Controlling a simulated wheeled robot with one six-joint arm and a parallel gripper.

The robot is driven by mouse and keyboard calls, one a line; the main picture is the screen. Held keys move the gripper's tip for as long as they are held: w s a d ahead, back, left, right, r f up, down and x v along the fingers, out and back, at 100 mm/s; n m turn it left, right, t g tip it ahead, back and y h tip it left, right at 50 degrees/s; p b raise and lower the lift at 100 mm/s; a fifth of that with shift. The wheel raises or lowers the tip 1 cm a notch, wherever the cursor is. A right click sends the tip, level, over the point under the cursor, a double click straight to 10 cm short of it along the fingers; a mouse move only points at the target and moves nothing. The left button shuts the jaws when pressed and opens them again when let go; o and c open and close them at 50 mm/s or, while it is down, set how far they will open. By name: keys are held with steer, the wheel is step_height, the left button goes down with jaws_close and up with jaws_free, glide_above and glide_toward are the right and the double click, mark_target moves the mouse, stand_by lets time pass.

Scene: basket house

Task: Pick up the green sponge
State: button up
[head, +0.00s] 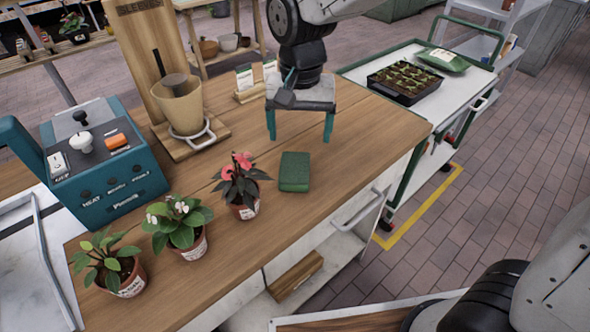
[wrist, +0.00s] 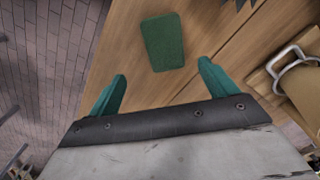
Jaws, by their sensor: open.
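The green sponge (head: 295,172) lies flat on the wooden counter (head: 335,140), to the right of the plant with pink flowers. It also shows in the wrist view (wrist: 164,42), beyond the fingertips and roughly between their lines. My gripper (head: 300,138) has two teal fingers spread wide apart and nothing between them. In the head view it hangs above the counter, behind the sponge and apart from it. In the wrist view the open fingers (wrist: 163,78) point toward the sponge.
Potted plants stand left of the sponge; the nearest is the pink-flowered one (head: 241,183). A white cart (head: 450,85) with a seedling tray is at the right.

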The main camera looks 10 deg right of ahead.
mark_target(295, 166)
steer(key=shift+w+a+f, duration=0.2)
steer(key=shift+a+f, duration=0.25)
steer(key=shift+a, duration=0.2)
steer(key=shift+a+f, duration=0.2)
steer(key=shift+f, duration=0.15)
steer(key=f, duration=0.7)
steer(key=shift+s+d+f, duration=0.15)
steer(key=shift+s+d, duration=0.1)
steer(key=shift+d, duration=0.1)
steer(key=c, duration=1.2)
steer(key=shift+o, duration=0.2)
